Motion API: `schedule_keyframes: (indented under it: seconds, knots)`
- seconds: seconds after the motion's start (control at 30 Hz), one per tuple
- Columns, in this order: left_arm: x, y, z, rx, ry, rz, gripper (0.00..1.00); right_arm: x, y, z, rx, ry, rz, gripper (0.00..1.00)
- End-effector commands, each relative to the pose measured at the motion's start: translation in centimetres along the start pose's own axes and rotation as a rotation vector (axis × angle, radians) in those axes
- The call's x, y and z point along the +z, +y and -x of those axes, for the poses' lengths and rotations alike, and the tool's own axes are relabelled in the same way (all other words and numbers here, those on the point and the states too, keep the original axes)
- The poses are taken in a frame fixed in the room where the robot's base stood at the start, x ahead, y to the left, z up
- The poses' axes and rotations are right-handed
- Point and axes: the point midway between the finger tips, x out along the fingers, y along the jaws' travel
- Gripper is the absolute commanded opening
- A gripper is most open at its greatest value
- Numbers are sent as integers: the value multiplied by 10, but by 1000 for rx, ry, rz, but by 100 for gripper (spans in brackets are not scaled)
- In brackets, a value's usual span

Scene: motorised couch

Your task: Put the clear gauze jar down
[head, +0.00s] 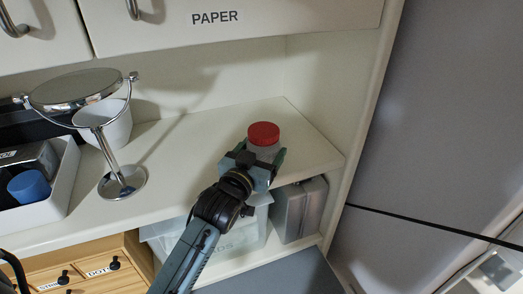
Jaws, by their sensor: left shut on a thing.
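The clear gauze jar (262,149) has a red lid (264,133) and stands upright at the right part of the white shelf (305,142). My left gripper (252,162) is shut around the jar from the front, below the lid. The gripper hides the lower part of the jar, so I cannot tell whether its base touches the shelf. My right gripper is not in view.
A round mirror on a stand (122,182) and a white cup (104,124) stand on the shelf to the left. A white tray (66,180) holds a blue-capped item. Below are a clear bin (165,238) and a grey case (299,209). Shelf between mirror and jar is clear.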

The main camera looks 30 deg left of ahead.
Motion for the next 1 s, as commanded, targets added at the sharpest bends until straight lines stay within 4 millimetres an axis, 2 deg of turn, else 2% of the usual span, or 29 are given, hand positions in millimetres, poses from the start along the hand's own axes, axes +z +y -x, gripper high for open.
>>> schedule_keyframes:
  seconds: [0.17, 0.2, 0.33, 0.7, 0.87, 1.0]
  knots:
    - [3, 0, 0, 0, 2, 0, 49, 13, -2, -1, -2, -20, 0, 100]
    - [3, 0, 0, 0, 0, 0, 81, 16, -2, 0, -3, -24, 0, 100]
    - [2, 0, 0, 0, 0, 0, 98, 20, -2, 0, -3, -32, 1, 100]
    - [-2, 0, 1, 1, 1, 0, 99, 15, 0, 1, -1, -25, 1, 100]
    - [1, 0, 24, 1, -1, 0, 99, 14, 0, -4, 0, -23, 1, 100]
    - [2, 0, 54, 0, -2, 0, 99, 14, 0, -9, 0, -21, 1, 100]
